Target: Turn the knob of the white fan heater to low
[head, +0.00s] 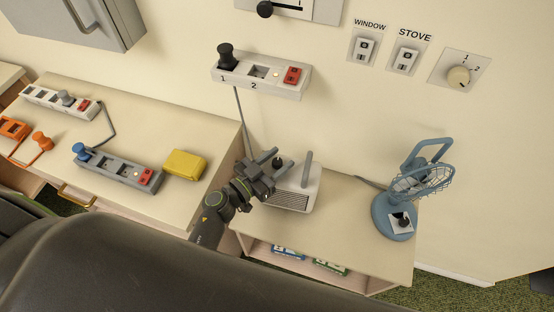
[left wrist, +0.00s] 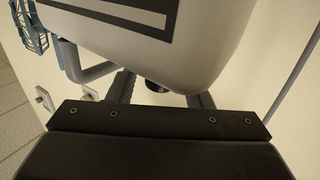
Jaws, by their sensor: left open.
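The white fan heater (head: 298,194) stands on the low light-wood table, with a dark grille low on its front and a grey handle (head: 307,168) on top. Its small black knob (head: 278,163) is on its top, left of the handle. My left gripper (head: 274,160) is open at the knob, with a finger on either side. In the left wrist view the heater (left wrist: 215,22) fills the top. The dark knob (left wrist: 156,86) shows partly between my open fingers (left wrist: 162,92); I cannot tell whether they touch it. The knob's marks are not readable. My right gripper is not in view.
A blue desk fan (head: 390,215) stands to the right on the same table. A white power strip (head: 260,76) with a black plug is on the wall above. The left table holds a grey strip (head: 118,173) and a yellow box (head: 185,164). A wall dial (head: 459,77) is at upper right.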

